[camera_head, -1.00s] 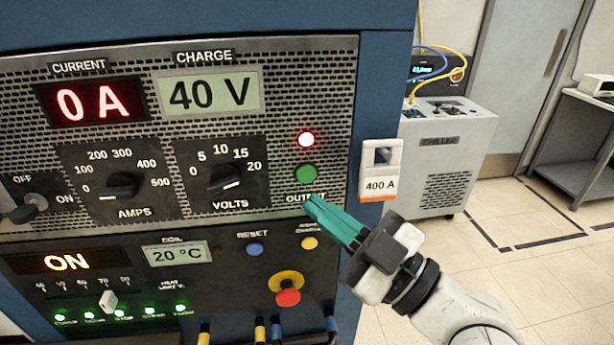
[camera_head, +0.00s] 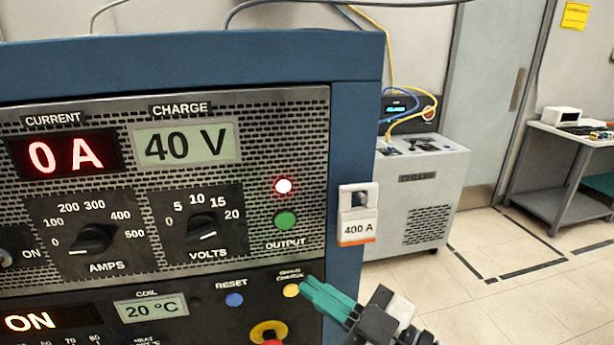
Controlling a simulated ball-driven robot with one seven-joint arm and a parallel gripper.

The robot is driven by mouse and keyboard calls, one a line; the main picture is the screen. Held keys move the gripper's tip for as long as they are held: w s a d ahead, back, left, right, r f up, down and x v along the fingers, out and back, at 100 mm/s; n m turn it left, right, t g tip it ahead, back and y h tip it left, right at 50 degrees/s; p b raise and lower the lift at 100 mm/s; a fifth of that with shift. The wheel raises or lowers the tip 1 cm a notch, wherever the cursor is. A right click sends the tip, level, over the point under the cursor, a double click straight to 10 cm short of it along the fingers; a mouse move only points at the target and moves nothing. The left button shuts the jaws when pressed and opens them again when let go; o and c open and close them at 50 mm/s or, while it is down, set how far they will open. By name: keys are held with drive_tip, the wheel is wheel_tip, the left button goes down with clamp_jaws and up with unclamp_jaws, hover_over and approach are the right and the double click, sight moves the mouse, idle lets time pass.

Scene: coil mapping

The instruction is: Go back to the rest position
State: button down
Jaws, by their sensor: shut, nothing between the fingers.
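My gripper (camera_head: 306,283) is at the lower middle right, with its teal fingers shut and empty. Its tips point left, beside the yellow button (camera_head: 291,290) on the power supply panel; I cannot tell whether they touch it. The green output button (camera_head: 286,221) is above the fingers, with a lit red lamp (camera_head: 284,186) over it. The current display (camera_head: 62,154) reads 0 A and the charge display (camera_head: 187,145) reads 40 V. Most of my arm is out of the frame at the bottom.
A 400 A tag (camera_head: 358,229) hangs on the blue cabinet's right edge (camera_head: 352,130). A chiller (camera_head: 425,190) stands behind to the right. A grey bench (camera_head: 565,165) is at the far right. Open tiled floor (camera_head: 480,270) lies between them.

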drive_tip(key=s+d+f+m+g+h, duration=0.1)
drive_tip(key=s+d+f+m+h, duration=0.15)
drive_tip(key=d+f, duration=0.4)
drive_tip(key=s+d+f+m+g+h, duration=0.1)
drive_tip(key=s+d+f+m+h, duration=0.2)
drive_tip(key=f, duration=0.7)
drive_tip(key=s+d+f+m+g+h, duration=0.1)
drive_tip(key=d+f+m+g+h, duration=0.2)
drive_tip(key=f, duration=0.5)
drive_tip(key=s+d+f+m+g+h, duration=0.2)
drive_tip(key=s+d+f+m+h, duration=0.1)
drive_tip(key=s+d, duration=0.4)
drive_tip(key=s+d+f+m+g+h, duration=0.3)
drive_tip(key=s+d+f, duration=0.4)
drive_tip(key=s, duration=0.5)
drive_tip(key=shift+d+f+m+h, duration=0.35)
drive_tip(key=shift+d+m+h, duration=0.15)
drive_tip(key=shift+m+h, duration=0.3)
drive_tip(key=shift+w, duration=0.1)
